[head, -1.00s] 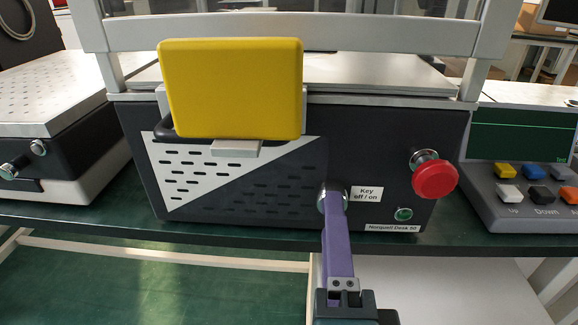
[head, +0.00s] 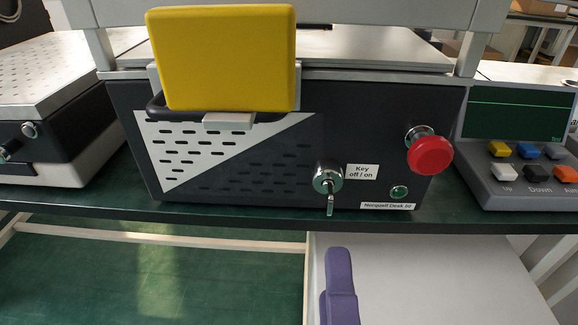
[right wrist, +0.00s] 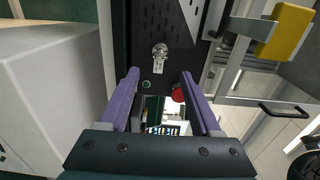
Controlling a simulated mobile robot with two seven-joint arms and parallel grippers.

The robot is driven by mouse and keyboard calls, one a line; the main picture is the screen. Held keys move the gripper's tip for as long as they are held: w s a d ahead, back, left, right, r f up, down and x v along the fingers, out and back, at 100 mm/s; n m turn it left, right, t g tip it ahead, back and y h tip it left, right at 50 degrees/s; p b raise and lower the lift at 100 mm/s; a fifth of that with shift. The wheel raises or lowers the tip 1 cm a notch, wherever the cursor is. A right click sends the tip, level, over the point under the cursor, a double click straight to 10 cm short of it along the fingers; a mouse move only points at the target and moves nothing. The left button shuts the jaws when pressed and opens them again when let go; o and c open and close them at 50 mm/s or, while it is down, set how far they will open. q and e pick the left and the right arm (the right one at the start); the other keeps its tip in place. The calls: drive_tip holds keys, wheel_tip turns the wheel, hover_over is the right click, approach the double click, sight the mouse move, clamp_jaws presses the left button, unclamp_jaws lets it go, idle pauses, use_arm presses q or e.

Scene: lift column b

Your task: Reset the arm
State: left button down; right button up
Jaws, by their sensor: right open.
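My right gripper (head: 338,262) is below and in front of the dark machine's front panel (head: 240,180), its purple finger pointing up. In the right wrist view its two purple fingers (right wrist: 162,88) are spread apart with nothing between them. The key switch (head: 328,179) sits on the panel beside the "Key off / on" label, with the key (head: 330,206) in it pointing down. The gripper is clear of the key. The key switch also shows in the right wrist view (right wrist: 160,52), beyond the fingertips. My left gripper is not in view.
A yellow block (head: 222,58) juts out at the machine's front. A red mushroom button (head: 430,155) and a green button (head: 398,192) are right of the key. A control box (head: 520,185) stands at the right. Below the bench edge, a white surface (head: 430,275) lies right of the gripper.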

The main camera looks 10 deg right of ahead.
drive_tip(key=shift+s, duration=0.2)
idle(0.3)
drive_tip(key=w+a+n+g+y, duration=0.45)
drive_tip(key=n+y, duration=0.75)
drive_tip(key=n, duration=0.5)
drive_tip(key=s+d+f+n+g+h, duration=0.25)
drive_tip(key=s+d+g, duration=0.25)
drive_tip(key=d, duration=0.3)
drive_tip(key=s+d+f+n+g+h, duration=0.2)
drive_tip(key=s+d+n+g+h, duration=0.2)
drive_tip(key=s+d, duration=0.3)
wheel_tip(320, 180, up, 64)
drive_tip(key=w+p, duration=0.1)
drive_tip(key=p, duration=6.2)
drive_tip(key=shift+d+f, duration=0.25)
drive_tip(key=shift+d, duration=0.1)
drive_tip(key=shift+m, duration=0.25)
